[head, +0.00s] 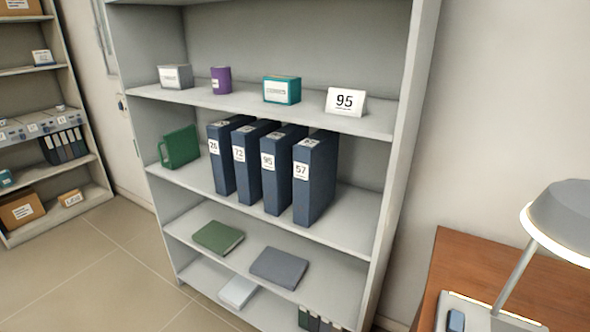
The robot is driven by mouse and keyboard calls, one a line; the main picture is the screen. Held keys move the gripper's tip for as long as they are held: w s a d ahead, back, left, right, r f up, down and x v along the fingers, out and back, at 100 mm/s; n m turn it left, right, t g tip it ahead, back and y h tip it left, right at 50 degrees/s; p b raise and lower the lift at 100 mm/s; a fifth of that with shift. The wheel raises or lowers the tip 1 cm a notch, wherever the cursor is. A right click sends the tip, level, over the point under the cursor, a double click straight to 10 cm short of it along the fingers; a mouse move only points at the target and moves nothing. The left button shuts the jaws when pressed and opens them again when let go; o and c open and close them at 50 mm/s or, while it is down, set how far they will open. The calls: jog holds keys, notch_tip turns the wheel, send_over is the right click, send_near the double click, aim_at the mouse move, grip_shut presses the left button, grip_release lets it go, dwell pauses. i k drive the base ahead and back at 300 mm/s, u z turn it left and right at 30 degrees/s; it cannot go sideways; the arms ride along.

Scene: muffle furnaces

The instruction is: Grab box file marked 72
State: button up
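Several dark blue box files stand upright in a row on the middle shelf of the grey shelving unit (400,135) in the head view. The box file marked 72 (246,181) is second from the left, with a white label near the top of its spine. To its left is a file with a label that looks like 26 (222,172). To its right are the files marked 95 (275,186) and 57 (308,195). The files stand close together with narrow gaps. My gripper is not in view.
A green file (180,147) stands left of the row. A wooden desk (545,290) with a lamp (560,222) stands at right. Floor (95,265) is clear at left.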

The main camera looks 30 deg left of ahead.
aim_at(245, 143)
jog(key=u, duration=0.85)
jog(key=k, duration=1.15)
jog(key=u, duration=2.1)
jog(key=i, duration=3.4)
jog(key=z, duration=1.55)
jog(key=i, duration=0.9)
jog(key=z, duration=1)
jog(key=i, duration=0.4)
